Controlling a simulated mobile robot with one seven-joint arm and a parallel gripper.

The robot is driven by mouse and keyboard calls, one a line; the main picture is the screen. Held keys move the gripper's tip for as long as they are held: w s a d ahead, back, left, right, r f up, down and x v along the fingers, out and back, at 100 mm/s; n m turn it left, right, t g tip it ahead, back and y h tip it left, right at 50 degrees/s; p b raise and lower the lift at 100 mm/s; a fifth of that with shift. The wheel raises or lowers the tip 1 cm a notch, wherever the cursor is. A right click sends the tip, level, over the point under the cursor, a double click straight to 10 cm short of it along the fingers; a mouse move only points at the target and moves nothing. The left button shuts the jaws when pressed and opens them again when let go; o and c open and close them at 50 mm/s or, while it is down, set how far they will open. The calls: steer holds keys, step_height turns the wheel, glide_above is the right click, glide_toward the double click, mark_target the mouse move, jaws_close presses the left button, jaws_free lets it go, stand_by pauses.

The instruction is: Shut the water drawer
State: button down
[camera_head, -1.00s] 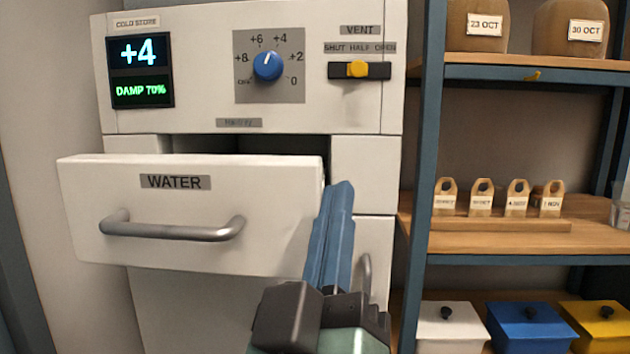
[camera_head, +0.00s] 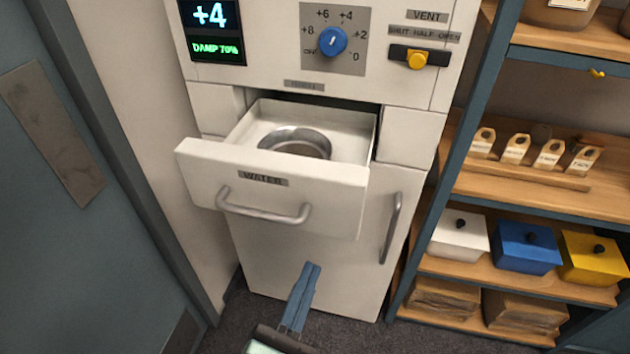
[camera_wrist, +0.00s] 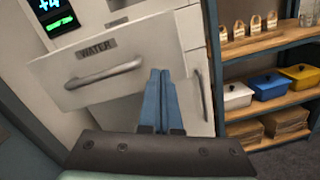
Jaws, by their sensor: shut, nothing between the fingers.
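The white water drawer (camera_head: 330,197) is pulled out from the cold store cabinet, with its label and grey bar handle (camera_head: 262,213) on the front. A round metal dish (camera_head: 296,142) sits inside it. My gripper (camera_head: 312,266) is shut and empty, its blue fingers together. In the head view it appears below the drawer front and apart from the handle. In the wrist view the drawer front (camera_wrist: 140,55) fills the upper left, and my fingers (camera_wrist: 160,72) point toward its right part. I cannot tell how far off they are.
A lower cabinet door with a vertical handle (camera_head: 390,228) is below right of the drawer. A shelf unit (camera_head: 448,160) stands at the right with tags, lidded boxes and brown packets. A grey-blue door panel (camera_head: 60,200) is at the left. Dark floor lies in front.

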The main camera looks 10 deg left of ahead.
mark_target(320, 210)
steer(key=s+a+n+y+p, duration=0.1)
steer(key=s+a+n+p, duration=0.15)
steer(key=s+n, duration=0.2)
steer(key=shift+n, duration=0.25)
steer(key=w+p, duration=0.1)
steer(key=w, duration=0.4)
steer(key=w+d+p, duration=0.1)
steer(key=w, duration=0.4)
steer(key=w+p, duration=0.1)
steer(key=w, duration=0.4)
steer(key=shift+d+p, duration=0.15)
steer(key=shift+p, duration=0.25)
